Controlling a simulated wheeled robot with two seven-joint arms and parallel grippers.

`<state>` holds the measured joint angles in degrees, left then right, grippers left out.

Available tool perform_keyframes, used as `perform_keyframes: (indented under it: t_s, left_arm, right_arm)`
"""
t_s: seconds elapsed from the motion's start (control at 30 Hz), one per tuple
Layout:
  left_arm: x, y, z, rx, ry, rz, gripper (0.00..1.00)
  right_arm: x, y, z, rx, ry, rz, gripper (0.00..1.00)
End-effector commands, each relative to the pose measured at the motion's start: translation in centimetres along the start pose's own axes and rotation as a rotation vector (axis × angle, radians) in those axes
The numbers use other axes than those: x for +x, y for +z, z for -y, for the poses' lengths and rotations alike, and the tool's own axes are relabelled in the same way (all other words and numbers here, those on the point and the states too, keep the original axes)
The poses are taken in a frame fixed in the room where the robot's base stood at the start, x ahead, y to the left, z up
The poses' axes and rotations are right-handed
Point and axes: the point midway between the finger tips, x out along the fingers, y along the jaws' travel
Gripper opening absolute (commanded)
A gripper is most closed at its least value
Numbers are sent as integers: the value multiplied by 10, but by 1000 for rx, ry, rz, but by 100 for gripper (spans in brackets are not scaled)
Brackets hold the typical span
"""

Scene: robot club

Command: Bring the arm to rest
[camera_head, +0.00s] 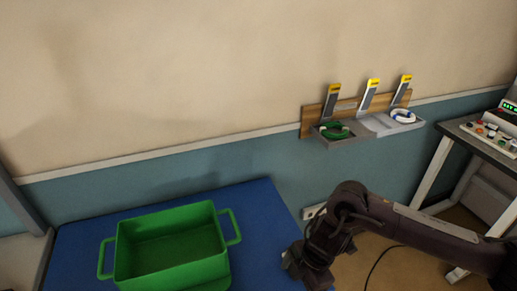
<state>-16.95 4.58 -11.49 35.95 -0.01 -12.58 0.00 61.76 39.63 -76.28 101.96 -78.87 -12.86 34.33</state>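My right arm comes in from the right and bends down at its elbow. Its dark end, with my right gripper (307,268), hangs low beside the right edge of the blue table. The fingers are too dark and small to tell whether they are open or shut, and I see nothing held in them. My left gripper is not in view.
A green bin (172,273) with two side handles stands on the blue table (262,218) and looks empty inside. A wooden wall rack (308,122) holds a green coil (334,131) and a white-and-blue coil (402,116) in grey trays. A control panel (492,132) sits on a dark table at right.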

Motion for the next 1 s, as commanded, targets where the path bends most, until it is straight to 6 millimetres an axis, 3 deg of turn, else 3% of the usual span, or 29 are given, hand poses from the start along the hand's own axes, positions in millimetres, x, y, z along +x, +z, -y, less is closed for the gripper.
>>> perform_keyframes:
  t_s: [0.37,0.53,0.63,0.77,0.87,1.0]
  left_arm:
    - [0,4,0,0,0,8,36]
    - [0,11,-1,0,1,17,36]
    - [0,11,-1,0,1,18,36]
    - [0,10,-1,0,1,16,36]
    - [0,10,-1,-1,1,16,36]
    - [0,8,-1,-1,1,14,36]
  right_arm:
    - [16,-102,-23,-49,237,-190,97]
    - [-3,-161,-41,42,435,-321,97]
    - [-28,-179,-55,186,566,-386,97]
    - [-57,-164,-65,449,689,-411,97]
    - [-70,-129,-60,695,734,-385,97]
    - [-71,-65,-29,1040,722,-294,97]
